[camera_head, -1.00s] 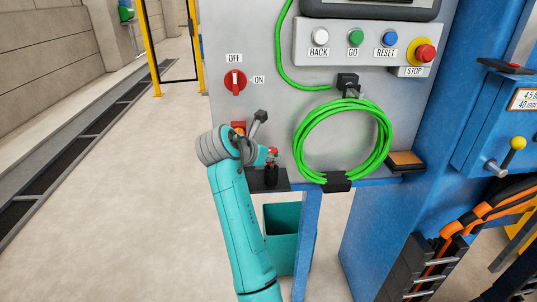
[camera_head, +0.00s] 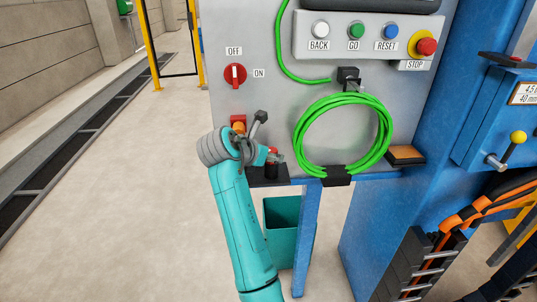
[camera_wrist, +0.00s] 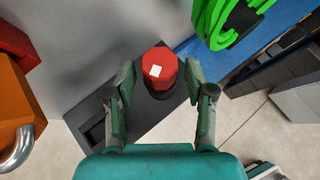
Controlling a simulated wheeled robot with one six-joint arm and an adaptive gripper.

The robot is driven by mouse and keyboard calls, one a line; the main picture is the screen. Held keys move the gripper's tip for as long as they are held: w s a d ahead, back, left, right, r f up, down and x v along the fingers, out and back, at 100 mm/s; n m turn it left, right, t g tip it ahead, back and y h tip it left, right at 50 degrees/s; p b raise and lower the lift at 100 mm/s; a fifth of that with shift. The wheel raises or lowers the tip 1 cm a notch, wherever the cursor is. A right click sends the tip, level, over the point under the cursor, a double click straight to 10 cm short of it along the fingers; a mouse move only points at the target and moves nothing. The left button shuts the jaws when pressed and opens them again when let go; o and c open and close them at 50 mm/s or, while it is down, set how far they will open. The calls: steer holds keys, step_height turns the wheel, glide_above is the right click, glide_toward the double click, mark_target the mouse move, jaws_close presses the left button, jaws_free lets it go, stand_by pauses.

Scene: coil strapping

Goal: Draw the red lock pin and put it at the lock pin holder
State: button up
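A red-topped piece (camera_wrist: 160,68) with a white square on its top and a dark lower part stands upright on a dark shelf (camera_wrist: 105,128). It is the red piece nearest my gripper; I cannot tell for sure that it is the lock pin. My gripper (camera_wrist: 160,80) is open, one finger on each side of it, with small gaps to both. In the head view the red-topped piece (camera_head: 272,151) shows just past my wrist, above the panel's lower edge. I cannot make out which part is the lock pin holder.
An orange padlock (camera_wrist: 15,105) hangs close left of the fingers. A coiled green cable (camera_head: 343,138) hangs on the panel to the right. A red rotary switch (camera_head: 235,75) is above. A teal bin (camera_head: 283,225) stands below. The floor at left is clear.

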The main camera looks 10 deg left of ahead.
stand_by(0.3)
steer(key=v, duration=1.2)
